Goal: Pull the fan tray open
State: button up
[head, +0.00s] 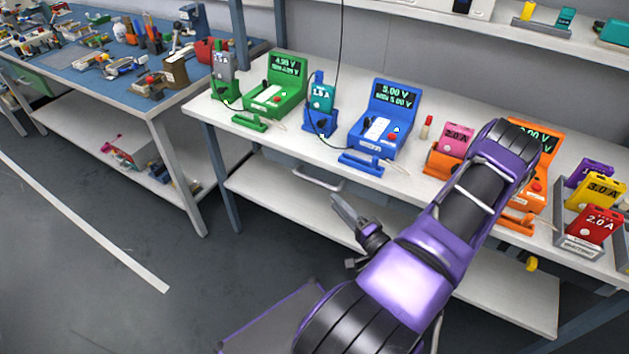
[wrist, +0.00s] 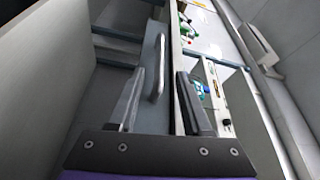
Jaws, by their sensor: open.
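A grey drawer-like front, which I take to be the fan tray (head: 290,170), sits under the white bench top, below the blue device; no label on it is readable. Its pale bar handle (head: 318,180) runs along the front. In the wrist view the handle (wrist: 157,68) lies ahead, between the lines of my two fingers, with no visible contact. My gripper (head: 345,208) is open and empty, below and to the right of the handle in the head view. My purple arm covers part of the bench front to the right.
The bench top (head: 225,112) carries green, blue and orange devices close to its front edge. A lower shelf (head: 280,200) lies beneath, and a bench leg (head: 213,160) stands at left. Floor (head: 110,270) at the lower left is clear apart from a white line.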

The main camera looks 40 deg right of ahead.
aim_at(314, 179)
jog(key=w, duration=1)
jog(key=shift+w+r, duration=0.4)
grip_shut()
dwell(0.8)
